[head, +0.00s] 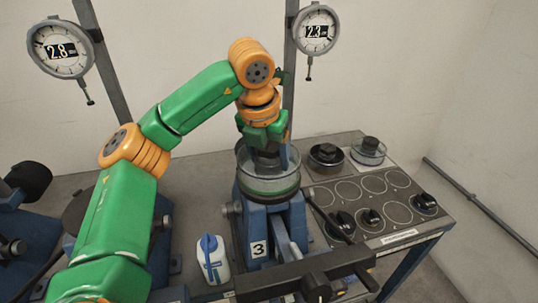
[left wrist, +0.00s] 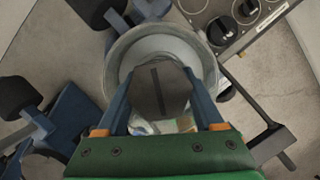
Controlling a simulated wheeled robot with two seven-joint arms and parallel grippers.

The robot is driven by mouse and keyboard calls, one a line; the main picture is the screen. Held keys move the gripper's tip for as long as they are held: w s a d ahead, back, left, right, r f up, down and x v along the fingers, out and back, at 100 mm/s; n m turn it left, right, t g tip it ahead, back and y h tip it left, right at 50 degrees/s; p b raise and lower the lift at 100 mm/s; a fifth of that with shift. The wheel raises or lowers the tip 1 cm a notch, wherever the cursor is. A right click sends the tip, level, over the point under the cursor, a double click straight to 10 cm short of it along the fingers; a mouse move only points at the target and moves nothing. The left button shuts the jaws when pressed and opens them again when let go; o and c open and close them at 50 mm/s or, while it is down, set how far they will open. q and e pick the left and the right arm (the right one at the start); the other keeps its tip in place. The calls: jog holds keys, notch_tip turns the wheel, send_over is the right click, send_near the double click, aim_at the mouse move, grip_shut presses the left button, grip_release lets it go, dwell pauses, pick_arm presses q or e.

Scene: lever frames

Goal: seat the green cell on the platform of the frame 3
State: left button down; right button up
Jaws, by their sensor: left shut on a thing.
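My left gripper (head: 266,140) is shut on the dark knob on top of a clear round cell (head: 268,188) with a greenish band near its base. In the left wrist view the fingers (left wrist: 158,100) flank the dark knob (left wrist: 157,88), with the cell's clear round wall (left wrist: 115,50) around it. The cell is upright over the blue frame 3 (head: 274,225), which carries a "3" plate (head: 258,248). The frame's platform is hidden under the cell, so I cannot tell whether they touch. My right gripper is out of view.
A grey bench panel (head: 400,182) with circle marks, several black-topped items and a glass cell (head: 368,152) lies right. A white bottle (head: 212,262) stands left of frame 3. A black lever bar (head: 300,272) crosses in front. Dial gauges (head: 60,50) (head: 314,30) hang on posts behind.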

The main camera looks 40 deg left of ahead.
pick_arm(q)
jog(key=shift+c, duration=2.1)
grip_release()
jog(key=o, duration=0.4)
jog(key=shift+s, duration=0.1)
jog(key=p+v, duration=0.1)
jog(key=v, duration=0.5)
jog(key=shift+r, duration=0.35)
jog(key=shift+s+d+r, duration=0.1)
jog(key=shift+s+r, duration=0.2)
